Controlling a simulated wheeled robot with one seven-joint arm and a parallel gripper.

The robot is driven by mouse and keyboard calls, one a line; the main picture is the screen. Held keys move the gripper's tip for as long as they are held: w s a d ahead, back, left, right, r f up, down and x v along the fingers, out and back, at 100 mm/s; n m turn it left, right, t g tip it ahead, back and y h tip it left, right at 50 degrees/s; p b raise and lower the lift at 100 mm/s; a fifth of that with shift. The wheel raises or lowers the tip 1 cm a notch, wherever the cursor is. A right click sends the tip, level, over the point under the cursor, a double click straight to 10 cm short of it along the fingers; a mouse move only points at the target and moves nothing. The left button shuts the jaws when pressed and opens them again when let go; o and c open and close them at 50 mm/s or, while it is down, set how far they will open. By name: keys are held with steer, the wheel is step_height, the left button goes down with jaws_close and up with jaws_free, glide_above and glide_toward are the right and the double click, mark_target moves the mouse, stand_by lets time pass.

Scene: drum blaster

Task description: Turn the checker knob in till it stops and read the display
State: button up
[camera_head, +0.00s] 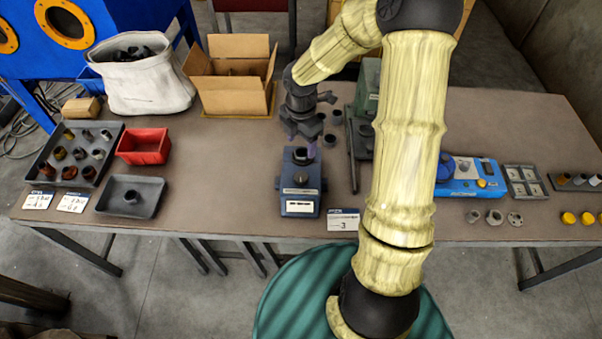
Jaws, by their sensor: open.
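A dark blue device (300,184), which looks like the checker, stands on the table near its front edge. A pale display strip (300,207) is on its front face, too small to read. My gripper (304,143) points down over the top of the device, with its jaws open. A dark round part (301,156) on top of the device, perhaps the knob, is partly hidden under the jaws. I cannot tell whether the fingers touch it.
A label card (343,222) lies front right of the device. A dark upright stand (353,145) is close on its right. A grey tray (131,196), red bin (144,147) and cardboard box (233,85) are left. A light blue unit (468,180) is right.

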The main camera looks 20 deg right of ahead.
mark_target(301, 176)
step_height(301, 176, down, 16)
steer(key=shift+r, duration=0.2)
stand_by(0.4)
steer(key=c, duration=1)
